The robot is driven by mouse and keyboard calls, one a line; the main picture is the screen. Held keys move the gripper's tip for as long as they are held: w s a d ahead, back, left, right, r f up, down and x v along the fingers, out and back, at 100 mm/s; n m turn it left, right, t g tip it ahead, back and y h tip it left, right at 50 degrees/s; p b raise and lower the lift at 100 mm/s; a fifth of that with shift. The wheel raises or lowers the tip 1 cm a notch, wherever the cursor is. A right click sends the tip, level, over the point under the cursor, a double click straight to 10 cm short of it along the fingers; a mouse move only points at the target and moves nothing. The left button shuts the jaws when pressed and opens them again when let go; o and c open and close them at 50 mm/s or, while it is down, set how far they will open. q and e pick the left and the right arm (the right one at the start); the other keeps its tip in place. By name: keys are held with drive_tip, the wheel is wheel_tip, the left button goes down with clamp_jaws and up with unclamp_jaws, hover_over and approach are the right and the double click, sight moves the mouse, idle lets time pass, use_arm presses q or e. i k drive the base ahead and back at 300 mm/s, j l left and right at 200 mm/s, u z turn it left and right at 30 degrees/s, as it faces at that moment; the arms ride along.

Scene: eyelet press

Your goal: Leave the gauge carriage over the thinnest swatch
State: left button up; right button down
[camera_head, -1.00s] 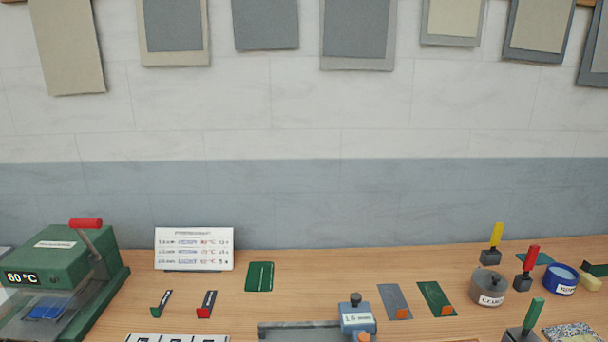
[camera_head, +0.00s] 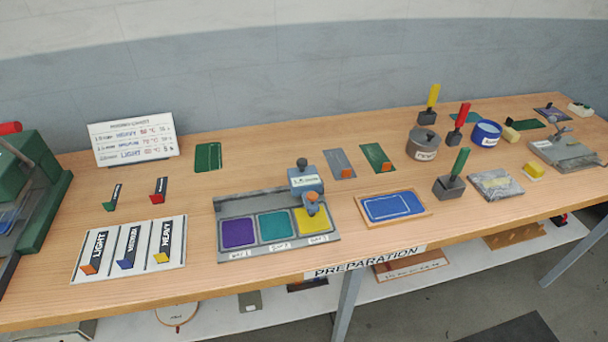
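The gauge (camera_head: 222,208) is a grey tray with three bays on the table, left of its middle. A purple swatch (camera_head: 238,233) lies in the left bay, a teal swatch (camera_head: 274,225) in the middle bay and a yellow swatch (camera_head: 309,222) in the right bay. The blue-grey gauge carriage (camera_head: 305,181) with a dark knob stands at the rail's right end, its orange-tipped part reaching over the yellow swatch. Its readout is too small to read surely. Swatch thicknesses cannot be told apart from here. Neither gripper is in view.
A board with LIGHT, MEDIUM and HEAVY tags (camera_head: 175,237) lies left of the gauge. A framed blue panel (camera_head: 365,212) lies to its right. A printed card (camera_head: 134,156) stands behind. A green press (camera_head: 40,175) is at far left, stamps and pots at right.

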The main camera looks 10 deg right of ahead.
sight(305, 179)
drive_tip(key=l+u, duration=0.2)
drive_tip(key=l, duration=0.2)
drive_tip(key=k+l+u, duration=0.2)
drive_tip(key=l, duration=0.25)
drive_tip(key=l+u, duration=0.2)
drive_tip(key=l, duration=0.2)
